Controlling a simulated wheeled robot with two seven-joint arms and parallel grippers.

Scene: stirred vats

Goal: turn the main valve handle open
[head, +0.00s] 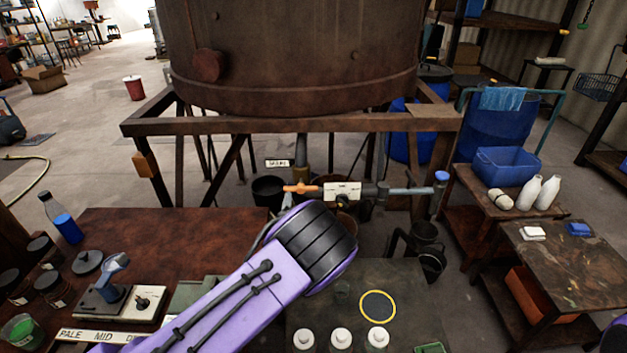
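The main valve sits under the rusty vat (295,60), at the foot of its outlet pipe. An orange lever handle (300,188) points left from it, roughly level. A white label plate (342,192) is beside the lever, too small to read. A grey pipe (400,190) runs right to a blue-topped end (441,177). My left arm, purple with a dark joint, reaches up from the bottom and ends just below the valve in the picture. My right gripper is also out of view.
A steel frame (290,125) carries the vat. Dark buckets (268,191) stand on the floor below. A brown bench (150,235) is at left, and a dark bench with white-capped bottles (341,338) is in front. A side table (575,265) and blue tub (505,165) are at right.

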